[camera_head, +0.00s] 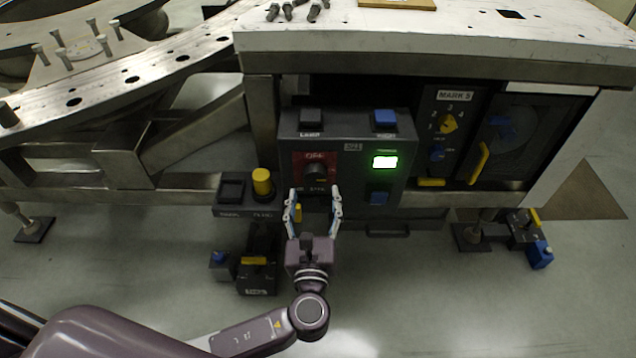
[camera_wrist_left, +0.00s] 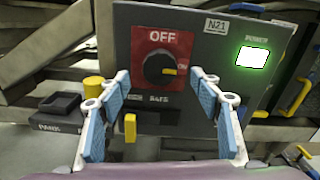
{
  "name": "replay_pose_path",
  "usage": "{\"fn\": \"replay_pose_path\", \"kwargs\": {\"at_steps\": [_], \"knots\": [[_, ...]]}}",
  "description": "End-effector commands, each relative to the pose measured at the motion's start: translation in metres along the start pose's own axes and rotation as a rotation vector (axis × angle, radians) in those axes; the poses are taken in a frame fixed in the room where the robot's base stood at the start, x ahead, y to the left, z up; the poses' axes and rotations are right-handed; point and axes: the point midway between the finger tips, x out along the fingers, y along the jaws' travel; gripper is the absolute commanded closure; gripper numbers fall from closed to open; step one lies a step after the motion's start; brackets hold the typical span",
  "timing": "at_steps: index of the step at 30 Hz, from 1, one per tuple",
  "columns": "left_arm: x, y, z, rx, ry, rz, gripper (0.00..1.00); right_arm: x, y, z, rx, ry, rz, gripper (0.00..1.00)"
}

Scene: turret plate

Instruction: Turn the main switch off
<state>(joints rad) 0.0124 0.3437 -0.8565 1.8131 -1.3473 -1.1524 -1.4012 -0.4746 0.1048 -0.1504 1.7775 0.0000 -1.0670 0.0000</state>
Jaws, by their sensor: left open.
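The main switch (camera_head: 316,172) is a round black knob on a red plate, on the front of a dark grey box (camera_head: 350,145). The green "POWER" light (camera_head: 384,162) is lit. My left gripper (camera_head: 314,192) is open just in front of the box. In the left wrist view its fingertips (camera_wrist_left: 160,76) stand on either side of the knob, seemingly apart from it. My right gripper is not in view.
A yellow knob (camera_head: 262,183) and dark button stand on a ledge left of the box. A small yellow lever (camera_wrist_left: 130,127) sits below the switch. Bolts (camera_head: 298,10) lie on the plate above.

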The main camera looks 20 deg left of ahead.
Motion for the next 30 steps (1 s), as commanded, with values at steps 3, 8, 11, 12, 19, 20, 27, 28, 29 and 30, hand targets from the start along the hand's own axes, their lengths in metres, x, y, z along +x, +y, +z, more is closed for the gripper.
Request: {"fn": "replay_pose_path", "kwargs": {"at_steps": [3, 8, 11, 12, 19, 20, 27, 28, 29, 30], "knots": [[0.021, 0.0, 0.0, 0.001, -0.003, 0.001, 0.41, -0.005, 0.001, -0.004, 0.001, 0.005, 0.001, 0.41], [0.042, 0.0, -0.001, 0.0, 0.0, 0.0, 0.41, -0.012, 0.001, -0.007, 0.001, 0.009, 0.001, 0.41], [0.048, 0.001, -0.001, 0.0, 0.002, 0.001, 0.41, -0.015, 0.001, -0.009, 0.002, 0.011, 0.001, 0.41], [0.05, 0.001, -0.001, 0.0, 0.002, 0.001, 0.41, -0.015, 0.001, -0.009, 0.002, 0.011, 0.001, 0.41], [0.051, 0.001, -0.001, -0.001, 0.003, 0.001, 0.41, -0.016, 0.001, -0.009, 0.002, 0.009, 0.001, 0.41], [0.051, 0.001, -0.001, -0.001, 0.003, 0.001, 0.41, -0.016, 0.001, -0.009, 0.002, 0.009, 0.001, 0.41], [0.051, 0.0, -0.002, -0.002, 0.003, 0.0, 0.68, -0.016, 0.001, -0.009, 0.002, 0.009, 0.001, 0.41], [0.05, 0.0, -0.002, -0.002, 0.003, 0.0, 0.71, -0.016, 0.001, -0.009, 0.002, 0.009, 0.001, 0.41], [0.05, 0.0, -0.002, -0.002, 0.003, 0.001, 0.74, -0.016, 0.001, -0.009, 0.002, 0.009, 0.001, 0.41], [0.05, 0.0, -0.002, -0.002, 0.003, 0.001, 0.79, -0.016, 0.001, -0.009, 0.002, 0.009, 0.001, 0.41]]}}
